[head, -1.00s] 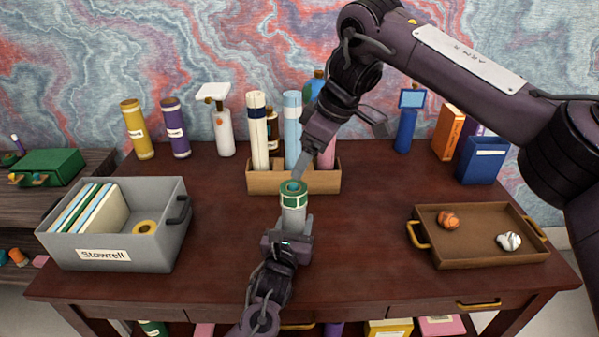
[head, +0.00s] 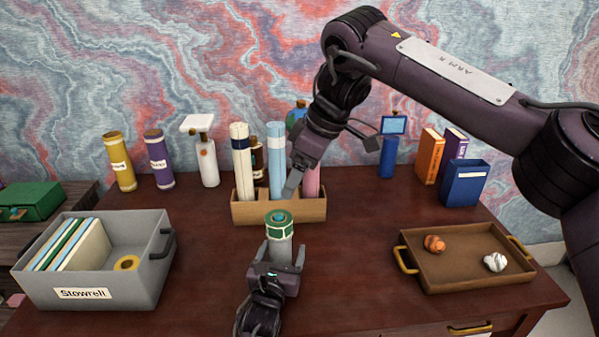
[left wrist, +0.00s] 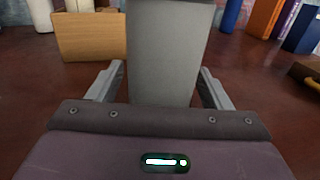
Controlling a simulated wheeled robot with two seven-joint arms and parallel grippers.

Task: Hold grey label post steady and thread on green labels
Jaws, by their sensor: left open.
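The grey label post (head: 279,251) stands upright near the front middle of the desk. A green label (head: 278,229) with white marks sits around its top, and the post's teal tip shows in the middle. My left gripper (head: 277,268) is open, with one finger on each side of the post. In the left wrist view the post (left wrist: 162,55) rises between the spread fingers (left wrist: 160,88), with gaps at both sides. My right gripper (head: 291,187) is above and behind the post, clear of the label. Its fingers overlap in view, so its opening is unclear.
A wooden holder (head: 250,212) with rolled tubes stands just behind the post. A grey bin (head: 150,285) with folders and a yellow ring (head: 127,263) is at left. A brown tray (head: 460,272) with two crumpled balls is at right. Desk between post and tray is clear.

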